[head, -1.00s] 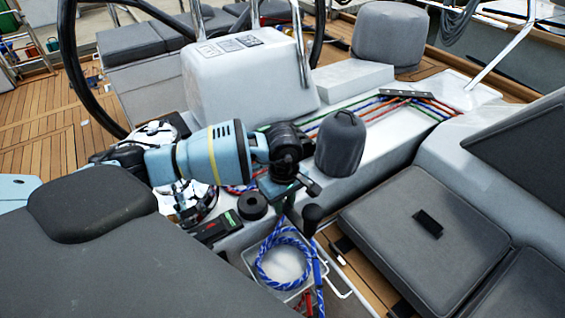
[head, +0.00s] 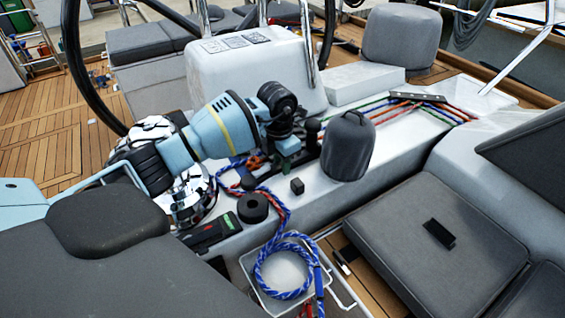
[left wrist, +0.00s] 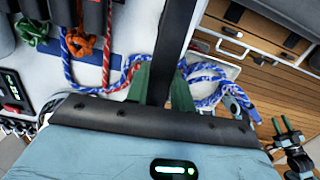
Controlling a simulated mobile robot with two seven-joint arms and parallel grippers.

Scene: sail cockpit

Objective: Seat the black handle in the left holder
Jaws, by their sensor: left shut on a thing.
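My left gripper (head: 290,150) is above the white console, to the left of the grey covered drum. It is shut on the black handle, whose round knob (head: 313,125) stands up just right of the fingers. In the left wrist view the dark shaft of the handle (left wrist: 172,45) runs up the picture between the green fingers (left wrist: 162,88). I cannot make out the left holder for certain, and the lower end of the handle is hidden. A small part of my right gripper (left wrist: 281,127) shows at the right edge of the left wrist view.
The grey covered drum (head: 346,147) stands close right of the gripper. A small black block (head: 297,186), a black ring (head: 252,208) and blue rope lie on the console. A white bin (head: 253,277) holds coiled rope (head: 283,270). A grey cushion (head: 430,240) lies at right.

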